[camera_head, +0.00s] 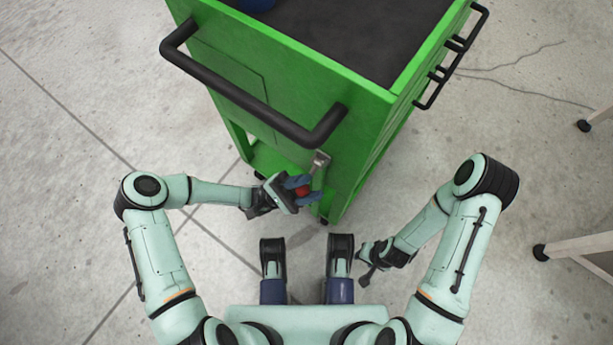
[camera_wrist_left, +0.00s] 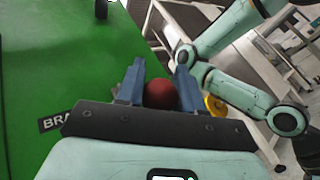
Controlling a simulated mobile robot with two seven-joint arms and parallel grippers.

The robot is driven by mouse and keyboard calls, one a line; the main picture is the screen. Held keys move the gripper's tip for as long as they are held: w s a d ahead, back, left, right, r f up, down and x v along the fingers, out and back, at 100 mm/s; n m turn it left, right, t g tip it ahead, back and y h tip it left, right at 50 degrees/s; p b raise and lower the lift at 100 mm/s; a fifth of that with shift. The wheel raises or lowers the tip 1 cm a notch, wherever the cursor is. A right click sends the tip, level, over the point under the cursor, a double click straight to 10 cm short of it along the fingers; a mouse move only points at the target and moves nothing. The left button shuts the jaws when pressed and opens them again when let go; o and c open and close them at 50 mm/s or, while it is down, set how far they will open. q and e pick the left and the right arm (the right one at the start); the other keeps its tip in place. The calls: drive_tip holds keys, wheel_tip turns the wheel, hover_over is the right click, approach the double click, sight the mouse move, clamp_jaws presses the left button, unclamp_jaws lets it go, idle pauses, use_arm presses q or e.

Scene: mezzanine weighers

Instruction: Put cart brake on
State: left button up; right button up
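The green cart (camera_head: 350,125) stands in front of me, its black push handle (camera_head: 240,95) facing my side. A metal lever (camera_head: 319,163) with a red ball knob (camera_head: 302,190) is low on its near face. My left gripper (camera_head: 303,190) is at the knob. In the left wrist view the red knob (camera_wrist_left: 161,94) fills the gap between the two blue fingers, which appear to touch it on both sides. A dark label (camera_wrist_left: 56,122), partly hidden, reads "BRA". My right gripper (camera_head: 372,268) hangs low, apart from the cart; its fingers are unclear.
Black rails (camera_head: 455,60) run along the cart's right side. A pale table leg (camera_head: 580,247) stands on the floor at the right. The concrete floor (camera_head: 80,90) left of the cart is clear. A yellow disc (camera_wrist_left: 214,106) shows in the left wrist view.

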use_arm(q)
drive_tip(key=o, duration=0.4)
drive_tip(key=shift+f, duration=0.1)
drive_tip(key=shift+c, duration=0.2)
drive_tip(key=shift+f, duration=0.1)
drive_tip(key=v, duration=1.3)
drive_tip(key=shift+a, duration=0.15)
